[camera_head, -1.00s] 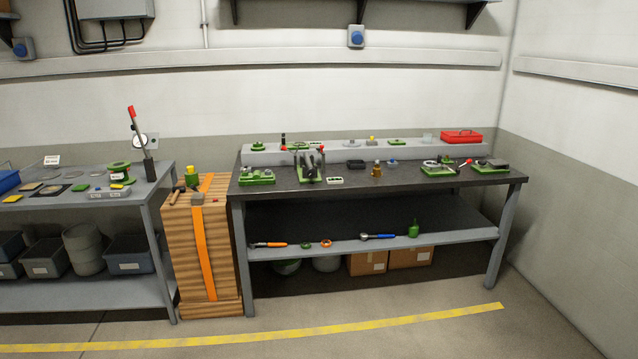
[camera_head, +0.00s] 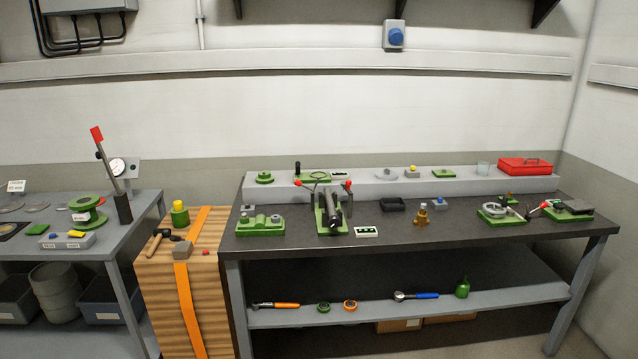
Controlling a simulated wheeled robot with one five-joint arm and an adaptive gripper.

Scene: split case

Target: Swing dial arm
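A white round dial gauge (camera_head: 118,167) shows at the right end of the left bench, in front of a grey plate. A tall lever (camera_head: 112,172) with a red grip leans to the left beside it, rising from a dark upright block. I cannot tell whether the dial and lever are joined. On the right bench, a green fixture (camera_head: 500,213) carries a round ring and a thin arm. A red-tipped lever (camera_head: 537,209) shows beside it. I cannot tell which part is the dial arm. My gripper is not in view.
A dark workbench (camera_head: 400,236) spans the right, with a green-based clamp (camera_head: 331,215) with red-tipped handles. A wooden crate (camera_head: 160,285) with an orange strap stands between the benches. A red box (camera_head: 525,165) sits on the raised back ledge.

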